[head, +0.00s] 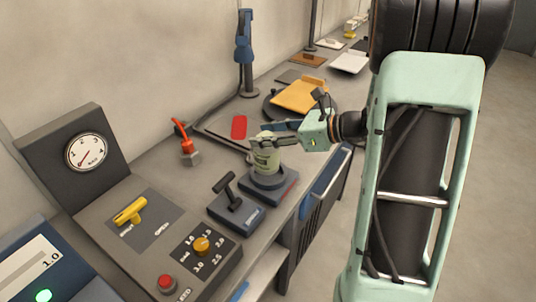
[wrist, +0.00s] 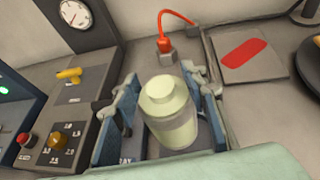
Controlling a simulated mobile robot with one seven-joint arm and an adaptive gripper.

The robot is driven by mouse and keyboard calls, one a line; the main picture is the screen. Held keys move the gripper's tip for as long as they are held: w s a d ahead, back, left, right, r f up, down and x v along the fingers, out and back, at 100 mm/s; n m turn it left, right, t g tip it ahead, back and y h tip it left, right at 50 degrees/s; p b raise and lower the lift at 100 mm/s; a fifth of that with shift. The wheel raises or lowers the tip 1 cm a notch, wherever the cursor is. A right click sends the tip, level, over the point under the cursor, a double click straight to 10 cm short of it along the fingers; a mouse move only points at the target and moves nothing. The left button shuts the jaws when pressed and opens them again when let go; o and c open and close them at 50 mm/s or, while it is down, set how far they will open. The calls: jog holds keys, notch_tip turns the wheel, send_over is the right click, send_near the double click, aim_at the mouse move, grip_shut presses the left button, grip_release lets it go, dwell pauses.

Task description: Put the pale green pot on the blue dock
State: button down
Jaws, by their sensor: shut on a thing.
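The pale green pot (head: 266,160) is upright between the fingers of my gripper (head: 272,139). In the wrist view the pot (wrist: 170,112) fills the space between the two blue-padded fingers of my gripper (wrist: 160,125), which are shut on it. In the head view the pot is over a dark round plate on a blue-grey base (head: 272,194) with a red mark at its side. I cannot tell whether the pot touches that plate. I cannot say for certain that this base is the blue dock. The underside of the pot is hidden.
A blue base with a black lever (head: 237,212) stands close, front left. A tray with a red patch (head: 238,128) and a yellow plate (head: 299,96) lie behind. A control panel with a gauge (head: 86,152) is left.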

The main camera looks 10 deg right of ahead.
jog(key=shift+w+d+f+b, duration=0.2)
jog(key=shift+w+f, duration=0.2)
jog(key=shift+f, duration=0.1)
jog(key=shift+w+d+f+b, duration=0.15)
jog(key=shift+w+f, duration=0.25)
jog(key=shift+f, duration=0.1)
jog(key=shift+w+d+f, duration=0.1)
jog(key=shift+w+f, duration=0.05)
jog(key=shift+f, duration=0.15)
jog(key=shift+w+f+b, duration=0.15)
jog(key=shift+f+b, duration=1.25)
jog(key=shift+f, duration=0.2)
jog(key=shift+f, duration=0.15)
jog(key=c, duration=1.2)
grip_release()
